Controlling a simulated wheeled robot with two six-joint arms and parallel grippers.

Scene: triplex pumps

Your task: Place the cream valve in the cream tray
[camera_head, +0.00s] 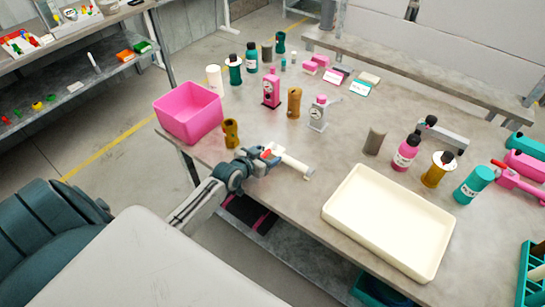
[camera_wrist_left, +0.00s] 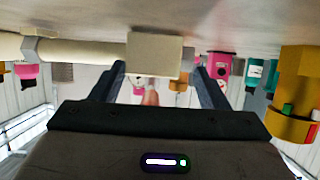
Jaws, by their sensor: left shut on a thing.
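The cream valve (camera_head: 293,165) is a pale pipe-like piece with a thicker end, sticking out to the right of my left gripper (camera_head: 268,155) in the head view. In the left wrist view, its blocky cream body (camera_wrist_left: 154,53) lies between the two dark fingers of my left gripper (camera_wrist_left: 157,82), and a cream pipe (camera_wrist_left: 85,49) runs to the left. My left gripper is shut on the valve near the table's front edge. The cream tray (camera_head: 344,217) is a shallow, empty rectangle to the right of the valve. My right gripper is not in view.
A pink bin (camera_head: 188,113) and a brown piece (camera_head: 231,133) stand left of and behind the gripper. A grey-brown cylinder (camera_head: 374,141) and several bottles, including a pink bottle (camera_head: 405,153), stand behind the tray. The tabletop between valve and tray is clear.

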